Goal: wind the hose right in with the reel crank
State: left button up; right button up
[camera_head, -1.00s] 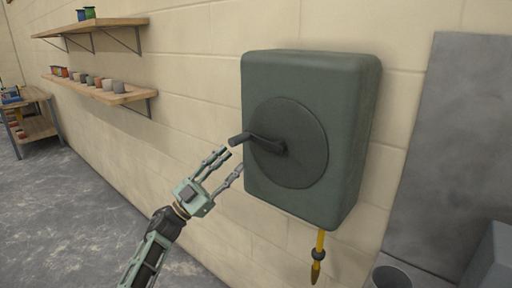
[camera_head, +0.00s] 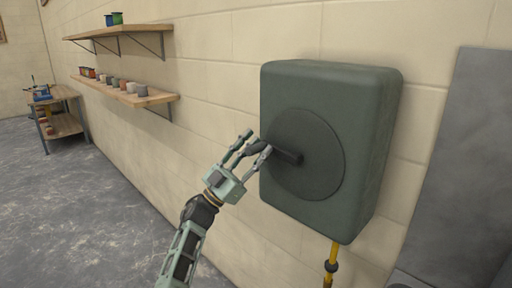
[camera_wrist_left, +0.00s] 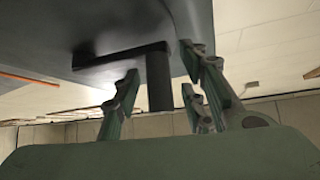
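The hose reel is a dark green box (camera_head: 370,120) on the wall, with a round dark disc (camera_head: 322,165) on its front. A black crank (camera_head: 287,152) reaches left from the disc's hub to a handle (camera_wrist_left: 159,82). My left gripper (camera_head: 253,146) is at the handle. In the left wrist view the handle stands between its open fingers (camera_wrist_left: 160,95), with gaps showing on both sides. The yellow hose (camera_head: 334,250) hangs below the box with a dark stopper on it; its lower end is cut off by the frame. My right gripper is out of view.
Two wooden shelves (camera_head: 120,29) with small pots are on the wall to the left. A small workbench (camera_head: 62,126) stands further back. A grey panel (camera_head: 460,180) is on the right. The floor (camera_head: 90,210) at left is clear.

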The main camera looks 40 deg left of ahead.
pick_arm(q)
jog(key=shift+c, duration=0.4)
grip_shut()
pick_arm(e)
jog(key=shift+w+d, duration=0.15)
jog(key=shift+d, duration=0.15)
pick_arm(q)
jog(key=shift+r+m+g+h, duration=0.15)
jog(key=shift+m+g+h, duration=0.25)
jog(key=shift+m+h, duration=0.25)
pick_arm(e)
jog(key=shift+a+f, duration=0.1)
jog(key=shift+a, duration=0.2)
pick_arm(q)
jog(key=shift+r+m, duration=0.1)
jog(key=shift+m, duration=0.15)
